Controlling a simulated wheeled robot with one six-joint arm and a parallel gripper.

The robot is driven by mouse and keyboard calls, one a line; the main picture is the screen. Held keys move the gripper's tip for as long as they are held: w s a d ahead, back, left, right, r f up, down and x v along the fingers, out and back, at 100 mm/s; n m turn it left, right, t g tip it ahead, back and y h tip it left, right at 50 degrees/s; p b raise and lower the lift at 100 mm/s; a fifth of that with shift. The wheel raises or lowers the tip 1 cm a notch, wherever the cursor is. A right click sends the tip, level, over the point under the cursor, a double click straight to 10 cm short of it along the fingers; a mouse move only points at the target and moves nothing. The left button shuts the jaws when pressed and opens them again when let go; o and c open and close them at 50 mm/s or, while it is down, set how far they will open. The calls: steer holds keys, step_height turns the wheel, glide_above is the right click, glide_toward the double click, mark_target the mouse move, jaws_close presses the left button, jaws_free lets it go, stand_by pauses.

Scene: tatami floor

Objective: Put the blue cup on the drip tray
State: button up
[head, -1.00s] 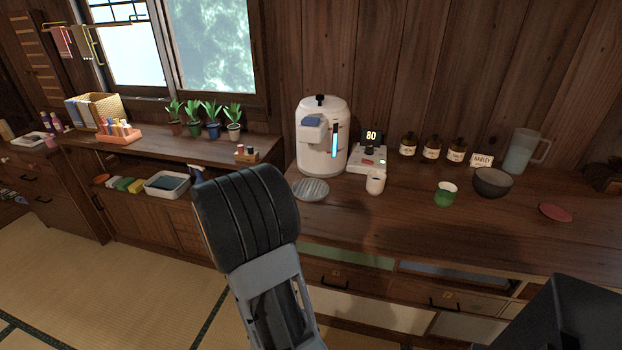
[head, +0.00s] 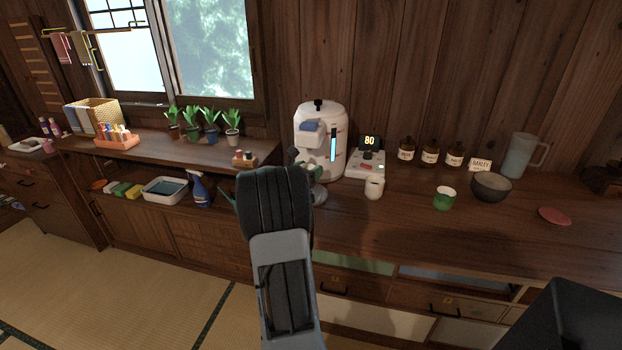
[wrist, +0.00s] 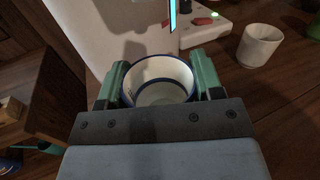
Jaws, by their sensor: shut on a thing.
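My gripper (wrist: 162,72) is shut on a cup (wrist: 160,66) with a white inside and a blue rim. The cup is upright between the two green fingers, and its outer wall is mostly hidden. In the head view my own arm hides the cup. The drip tray (head: 319,195) is a grey round plate at the foot of the white dispenser (head: 320,142), partly hidden by my arm. In the wrist view the cup is close in front of the dispenser body (wrist: 110,25). Whether the cup touches the tray cannot be told.
A small white cup (head: 373,188) stands right of the tray, before a scale-like device (head: 363,164) reading 80. A green cup (head: 444,199), a dark bowl (head: 491,186) and several brown jars (head: 430,153) are farther right. A blue spray bottle (head: 201,190) stands lower left.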

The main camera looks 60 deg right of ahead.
steer(key=shift+d, duration=0.4)
steer(key=shift+d+f+b, duration=0.1)
steer(key=shift+f+b, duration=0.25)
steer(key=shift+f, duration=1.4)
steer(key=shift+f, duration=0.2)
steer(key=o, duration=1)
steer(key=shift+c, duration=0.2)
